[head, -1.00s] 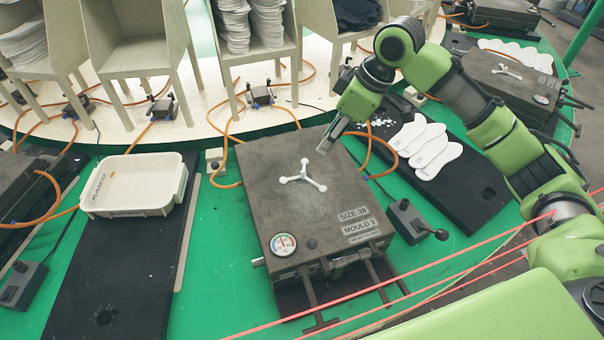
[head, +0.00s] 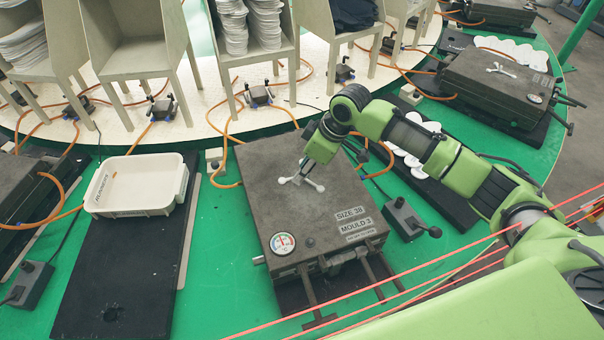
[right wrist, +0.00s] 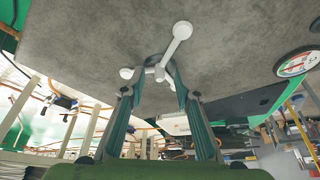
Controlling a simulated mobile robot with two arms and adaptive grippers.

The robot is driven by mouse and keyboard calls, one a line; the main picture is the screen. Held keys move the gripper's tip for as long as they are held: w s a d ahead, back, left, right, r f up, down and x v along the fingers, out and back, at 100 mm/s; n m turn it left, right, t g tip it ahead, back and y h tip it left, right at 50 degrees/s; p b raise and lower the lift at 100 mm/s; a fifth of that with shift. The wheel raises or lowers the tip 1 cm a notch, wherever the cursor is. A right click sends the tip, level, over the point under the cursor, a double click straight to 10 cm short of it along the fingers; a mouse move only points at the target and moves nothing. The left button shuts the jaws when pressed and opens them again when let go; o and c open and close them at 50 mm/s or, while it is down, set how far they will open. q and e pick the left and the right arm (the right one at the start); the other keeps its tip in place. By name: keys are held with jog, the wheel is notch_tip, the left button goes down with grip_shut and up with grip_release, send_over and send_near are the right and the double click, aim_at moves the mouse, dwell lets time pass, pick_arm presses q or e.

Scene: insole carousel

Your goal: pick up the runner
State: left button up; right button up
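The runner (head: 306,184), a white piece with three knob-ended arms, lies on top of the grey mould labelled SIZE 38 MOULD 3 (head: 266,205). My right gripper (head: 309,170) points down at it and hides part of its middle. In the right wrist view, the two dark green fingers (right wrist: 158,80) stand apart, one on each side of the runner's hub (right wrist: 160,74). One long arm of the runner sticks out beyond the fingertips. I cannot tell whether either finger touches it. My left gripper is not in view.
A white tray (head: 103,208) stands on a dark board at left. White insoles (head: 412,160) lie on a board behind my right arm. A control box with a lever (head: 404,220) sits right of the mould. Orange hoses run behind the mould.

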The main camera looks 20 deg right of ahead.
jog(key=c, duration=0.8)
